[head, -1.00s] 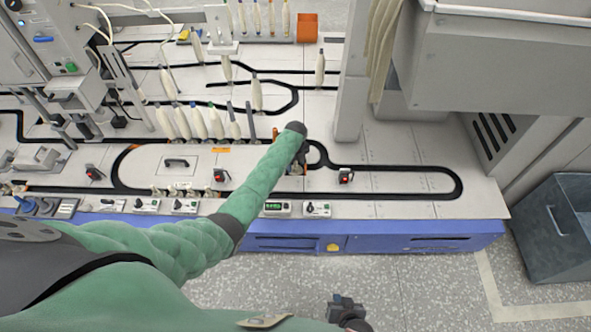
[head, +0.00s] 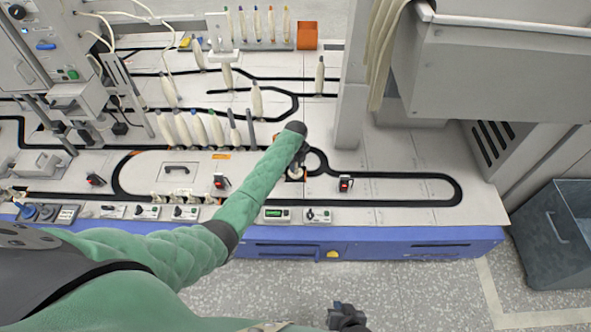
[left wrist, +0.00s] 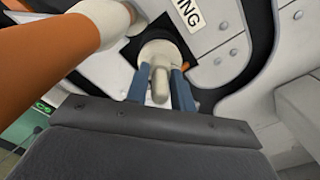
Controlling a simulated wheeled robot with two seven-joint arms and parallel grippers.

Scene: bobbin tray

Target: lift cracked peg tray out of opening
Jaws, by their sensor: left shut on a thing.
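The peg tray (left wrist: 160,50) is a round cream disc with an upright stubby peg (left wrist: 160,84), seen in the left wrist view. My left gripper (left wrist: 160,92) has its two blue fingers shut on that peg. A dark square opening (left wrist: 128,52) shows around the tray; I cannot tell how far the tray is raised, and no crack is discernible. In the head view my left gripper (head: 297,166) is over the white deck, mostly hidden by its own arm. My right gripper (head: 346,316) is low in front of the bench, its fingers too small to read.
In the left wrist view an orange cylinder (left wrist: 50,45) with a cream end is close at upper left. In the head view several white bobbins (head: 200,128) stand behind the left gripper. Red-button units (head: 345,184) flank it. The deck to the right is mostly clear.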

